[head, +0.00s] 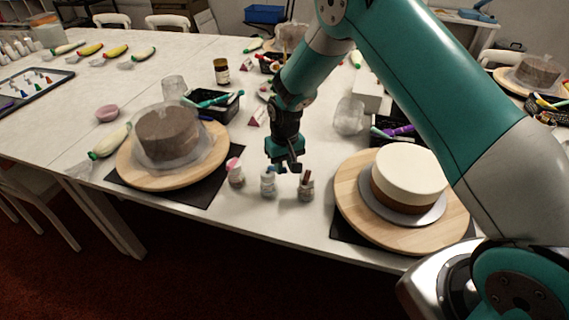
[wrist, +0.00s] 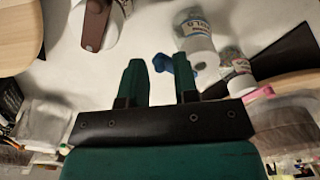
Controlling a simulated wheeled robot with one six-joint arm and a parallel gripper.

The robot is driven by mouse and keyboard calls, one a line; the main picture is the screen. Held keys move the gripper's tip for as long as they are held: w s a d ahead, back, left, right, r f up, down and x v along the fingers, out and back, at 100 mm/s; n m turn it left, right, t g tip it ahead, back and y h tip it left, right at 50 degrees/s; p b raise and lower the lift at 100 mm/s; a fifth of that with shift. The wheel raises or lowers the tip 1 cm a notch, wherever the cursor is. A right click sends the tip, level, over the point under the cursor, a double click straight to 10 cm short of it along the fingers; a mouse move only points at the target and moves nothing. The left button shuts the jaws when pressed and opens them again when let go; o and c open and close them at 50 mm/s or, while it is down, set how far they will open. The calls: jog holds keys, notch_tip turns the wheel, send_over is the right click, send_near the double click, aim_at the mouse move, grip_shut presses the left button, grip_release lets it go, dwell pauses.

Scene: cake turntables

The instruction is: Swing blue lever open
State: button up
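The blue lever (wrist: 163,63) sticks out sideways from the white cap of the middle small bottle (wrist: 190,20) in the wrist view. In the head view the same bottle (head: 268,185) stands upright on the table, with the blue at its top. My gripper (head: 286,166) hangs just above and slightly right of this bottle. In the wrist view my gripper (wrist: 160,75) is open, its two green fingers apart with nothing held. The lever shows between and just beyond the fingertips, nearer the right finger. I cannot tell whether they touch.
A pink-topped bottle (head: 235,175) stands left and a brown-topped bottle (head: 306,188) right, both close by. Wooden turntables with a wrapped cake (head: 166,136) and a white-topped cake (head: 410,174) flank them. The table's front edge is near the bottles.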

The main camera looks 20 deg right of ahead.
grip_shut()
jog(key=shift+w+d+f+n+b, duration=0.15)
jog(key=shift+w+n+b, duration=0.15)
jog(key=shift+n, duration=0.3)
jog(key=shift+w+d+r+n, duration=0.1)
jog(key=shift+w+r+n, duration=0.1)
jog(key=shift+n, duration=0.5)
jog(key=shift+o, duration=1.3)
grip_release()
notch_tip(320, 180, up, 17)
jog(key=b, duration=0.2)
jog(key=shift+r+b, duration=0.2)
jog(key=shift+b, duration=0.15)
jog(key=shift+s+d, duration=0.1)
